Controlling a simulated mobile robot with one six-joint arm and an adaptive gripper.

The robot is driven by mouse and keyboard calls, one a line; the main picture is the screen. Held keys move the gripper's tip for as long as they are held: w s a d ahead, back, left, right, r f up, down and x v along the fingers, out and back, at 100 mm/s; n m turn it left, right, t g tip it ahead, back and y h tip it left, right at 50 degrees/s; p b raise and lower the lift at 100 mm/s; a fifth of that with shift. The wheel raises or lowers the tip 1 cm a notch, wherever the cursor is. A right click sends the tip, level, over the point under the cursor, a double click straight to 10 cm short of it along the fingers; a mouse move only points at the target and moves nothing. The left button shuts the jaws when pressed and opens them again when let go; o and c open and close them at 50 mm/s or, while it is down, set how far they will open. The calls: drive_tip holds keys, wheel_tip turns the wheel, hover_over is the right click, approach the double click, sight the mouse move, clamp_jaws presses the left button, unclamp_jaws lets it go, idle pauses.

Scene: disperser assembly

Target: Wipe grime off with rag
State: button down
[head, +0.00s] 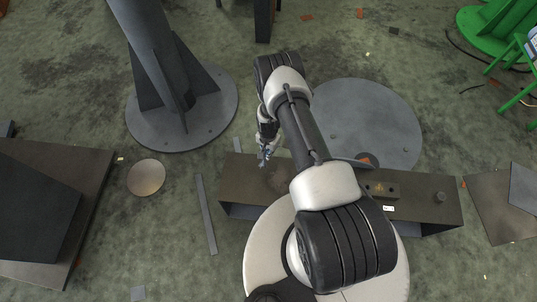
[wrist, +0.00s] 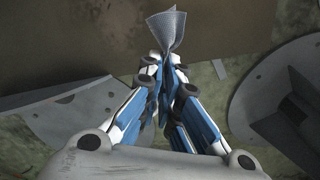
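My gripper (wrist: 164,72) is shut on a grey woven rag (wrist: 166,28), which fans out beyond the fingertips. In the head view my gripper (head: 266,152) hangs over the left part of a long dark metal box (head: 240,172). A brownish smudge of grime (head: 279,179) shows on the box top, just below and right of the fingers. In the wrist view the rag is in front of the brown box top (wrist: 90,30). I cannot tell whether the rag touches it. My arm hides the middle of the box.
A small block (head: 381,189) and a round knob (head: 439,196) stand on the box's right part. A finned column on a round base (head: 150,125) stands upper left, and a round grey plate (head: 375,115) lies behind the box. A flat strip (head: 206,215) lies left of the box.

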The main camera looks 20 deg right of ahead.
drive_tip(key=shift+s+f, duration=0.15)
drive_tip(key=shift+f, duration=0.2)
drive_tip(key=c, duration=2.3)
unclamp_jaws()
drive_tip(key=o, duration=1.5)
drive_tip(key=shift+f, duration=0.1)
wheel_tip(320, 180, down, 4)
drive_tip(key=b, duration=0.3)
clamp_jaws()
